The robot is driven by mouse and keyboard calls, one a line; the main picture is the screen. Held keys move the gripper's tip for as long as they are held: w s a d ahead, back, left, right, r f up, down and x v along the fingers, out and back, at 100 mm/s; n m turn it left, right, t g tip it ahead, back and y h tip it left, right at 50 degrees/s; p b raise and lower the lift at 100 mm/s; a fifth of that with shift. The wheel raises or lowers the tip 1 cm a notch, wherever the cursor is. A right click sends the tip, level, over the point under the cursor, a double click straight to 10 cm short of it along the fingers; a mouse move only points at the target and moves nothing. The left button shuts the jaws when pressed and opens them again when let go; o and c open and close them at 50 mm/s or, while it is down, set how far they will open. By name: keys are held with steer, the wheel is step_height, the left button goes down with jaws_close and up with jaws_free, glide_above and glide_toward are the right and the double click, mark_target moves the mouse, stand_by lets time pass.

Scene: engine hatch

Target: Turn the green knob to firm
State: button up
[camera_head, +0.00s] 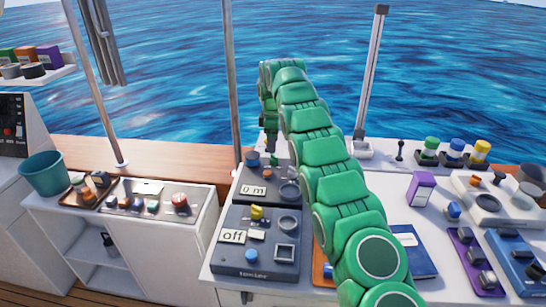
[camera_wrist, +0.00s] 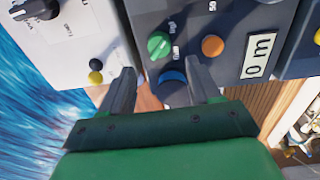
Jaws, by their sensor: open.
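The green knob (camera_wrist: 159,45) is a round dial on a dark grey panel in the wrist view. It has a pale mark on its face and small white lettering beside it, too blurred to read surely. In the head view it is a small green spot (camera_head: 274,161) at the back of the panel. My gripper (camera_wrist: 160,68) is open and empty, its fingers pointing toward the panel. The green knob lies just beyond the fingertips, between their lines, with no visible contact. In the head view my gripper (camera_head: 270,145) hangs above the panel's back edge.
A blue knob (camera_wrist: 172,77) sits between the fingers in view, close to the green one. An orange knob (camera_wrist: 212,45) and a "0 m" display (camera_wrist: 259,55) are to the right. A white panel (camera_wrist: 75,42) with a black dial lies left. A second panel (camera_head: 257,268) reads "off".

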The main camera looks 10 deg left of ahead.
mark_target(273, 156)
steer(key=shift+w+f, duration=0.15)
steer(key=shift+f, duration=3.4)
steer(key=c, duration=1)
steer(key=shift+c, duration=0.2)
